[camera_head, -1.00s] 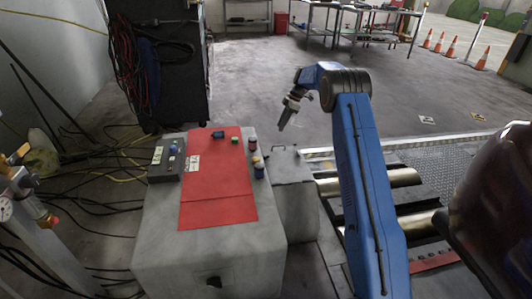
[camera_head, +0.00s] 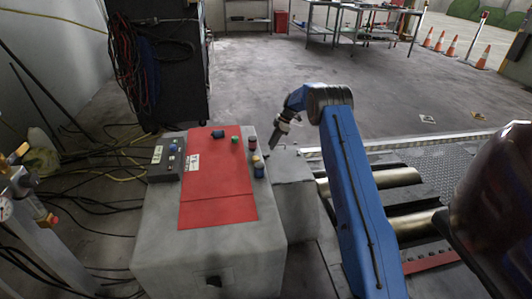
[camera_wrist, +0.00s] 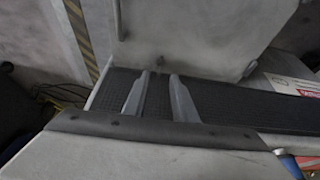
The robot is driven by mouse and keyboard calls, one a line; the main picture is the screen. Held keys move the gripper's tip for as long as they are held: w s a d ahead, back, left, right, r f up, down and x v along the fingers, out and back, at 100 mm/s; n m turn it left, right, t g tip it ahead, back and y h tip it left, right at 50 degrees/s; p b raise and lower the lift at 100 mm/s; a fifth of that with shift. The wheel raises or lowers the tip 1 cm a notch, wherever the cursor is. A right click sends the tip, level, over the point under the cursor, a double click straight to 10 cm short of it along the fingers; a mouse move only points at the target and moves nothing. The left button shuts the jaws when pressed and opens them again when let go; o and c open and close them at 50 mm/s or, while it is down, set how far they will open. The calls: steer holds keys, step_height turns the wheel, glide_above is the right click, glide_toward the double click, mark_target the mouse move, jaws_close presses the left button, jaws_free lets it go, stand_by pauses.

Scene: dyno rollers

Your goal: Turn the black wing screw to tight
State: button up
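My gripper (camera_head: 273,146) hangs just right of the grey cabinet (camera_head: 172,240), above a lower grey box (camera_head: 293,180). In the wrist view, its two fingers (camera_wrist: 160,78) stand apart with nothing between them. A small black part (camera_head: 214,282) sits low on the cabinet's front face; it may be the black wing screw, but it is too small to be sure. My gripper is well away from it. In the wrist view, a small dark spot (camera_wrist: 160,62) shows on a pale surface beyond the fingertips; I cannot tell what it is.
A red panel (camera_head: 215,190) with several knobs and a dark button box (camera_head: 166,160) lie on the cabinet top. Metal rollers (camera_head: 390,177) are at the right. Cables (camera_head: 85,205) cover the floor at the left. Open floor lies behind.

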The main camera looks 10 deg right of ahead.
mark_target(266, 157)
steer(key=x, duration=0.6)
steer(key=shift+a+f, duration=0.2)
steer(key=shift+f, duration=0.05)
jaws_close()
